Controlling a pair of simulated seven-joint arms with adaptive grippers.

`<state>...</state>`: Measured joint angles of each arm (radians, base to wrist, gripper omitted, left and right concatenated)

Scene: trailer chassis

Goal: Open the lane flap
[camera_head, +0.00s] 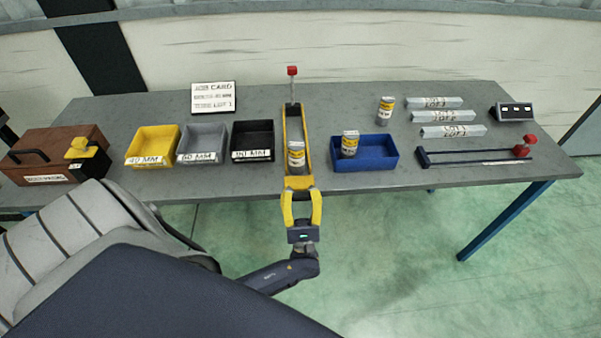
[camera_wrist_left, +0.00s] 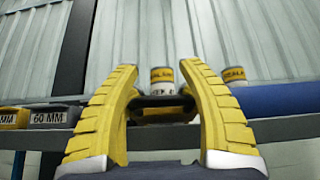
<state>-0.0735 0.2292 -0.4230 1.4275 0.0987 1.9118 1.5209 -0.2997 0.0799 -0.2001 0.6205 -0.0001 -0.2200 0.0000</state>
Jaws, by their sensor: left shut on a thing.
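The lane (camera_head: 283,130) is a narrow channel with yellow sides, running front to back at the middle of the table. A can with a yellow and white label (camera_head: 296,157) stands upright in its front end; it also shows in the left wrist view (camera_wrist_left: 162,77). The flap (camera_head: 298,182) is at the lane's front end, by the table edge. My left gripper (camera_head: 301,193) reaches up to it from the front, its yellow fingers on either side. In the left wrist view a dark bar (camera_wrist_left: 165,101) lies between the fingertips. My right gripper is not in view.
Yellow (camera_head: 152,146), grey (camera_head: 202,142) and black (camera_head: 252,140) bins stand left of the lane. A blue bin (camera_head: 364,152) with a can (camera_head: 349,144) stands right. A toolbox (camera_head: 55,152) is far left.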

